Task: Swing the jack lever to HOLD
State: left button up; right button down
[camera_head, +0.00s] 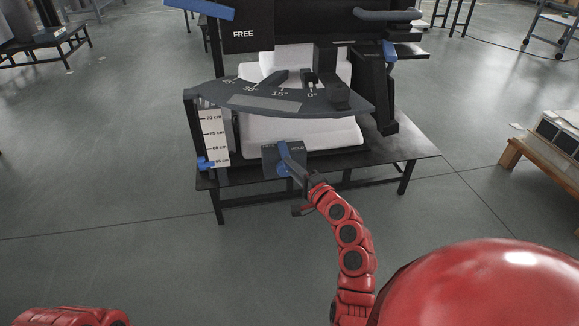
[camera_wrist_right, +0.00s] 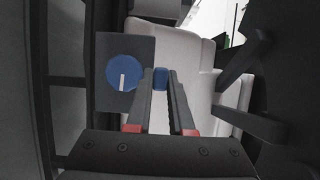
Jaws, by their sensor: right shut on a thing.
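The jack lever is blue, on a dark mounting plate (camera_head: 270,162) at the front of the black stand. Its blue round hub (camera_wrist_right: 123,76) has a white mark in the right wrist view. The blue end of the lever (camera_wrist_right: 160,78) shows between my fingertips. My right gripper (camera_head: 298,172) reaches up from below and is shut on the lever; its fingers (camera_wrist_right: 161,90) also show in the right wrist view. Fingers and wrist partly hide the lever in the head view. No HOLD marking is readable. My left gripper is out of view.
A black FREE sign (camera_head: 245,36), an angle scale (camera_head: 270,101) and a centimetre scale (camera_head: 214,135) are on the stand. White cushions (camera_head: 275,130) lie behind the lever. A wooden bench (camera_head: 545,155) stands at right.

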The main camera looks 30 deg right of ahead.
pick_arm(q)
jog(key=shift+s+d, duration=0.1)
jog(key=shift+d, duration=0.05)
pick_arm(e)
jog(key=shift+f, duration=0.1)
jog(key=c, duration=0.8)
grip_release()
jog(key=shift+s, duration=0.1)
